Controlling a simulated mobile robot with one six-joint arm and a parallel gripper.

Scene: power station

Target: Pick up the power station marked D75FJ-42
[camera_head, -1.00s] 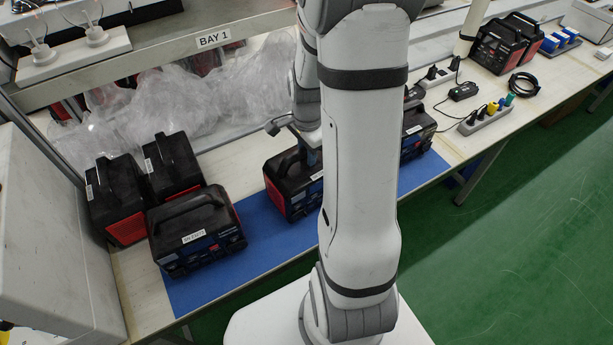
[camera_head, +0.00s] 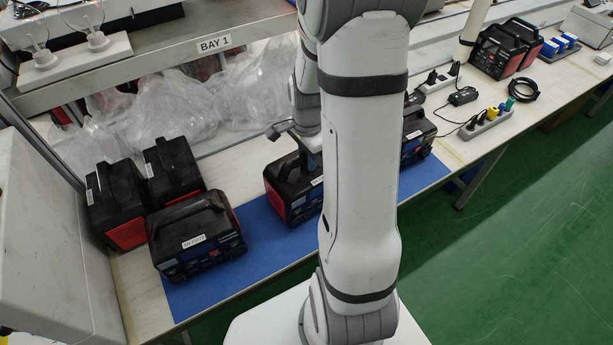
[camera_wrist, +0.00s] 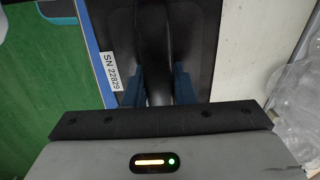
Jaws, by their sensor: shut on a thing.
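A black power station with a carry handle and red sides (camera_head: 284,198) stands on the blue mat, partly hidden behind my arm. My gripper (camera_wrist: 158,90) is shut on its black handle, with blue fingers on both sides in the wrist view. A white label (camera_wrist: 111,71) reading SN 22829 shows on this power station. In the head view my gripper is mostly hidden by my arm. The marking D75FJ-42 is not readable on any power station. Another power station (camera_head: 200,258), with a small white label, stands at the mat's left end.
Two power stations (camera_head: 118,205) (camera_head: 172,170) stand close together at the back left. Another (camera_head: 418,145) stands right of my arm. Plastic wrap (camera_head: 180,100) lies behind, under the BAY 1 shelf (camera_head: 215,44). A power strip (camera_head: 485,124) and cables lie at the right.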

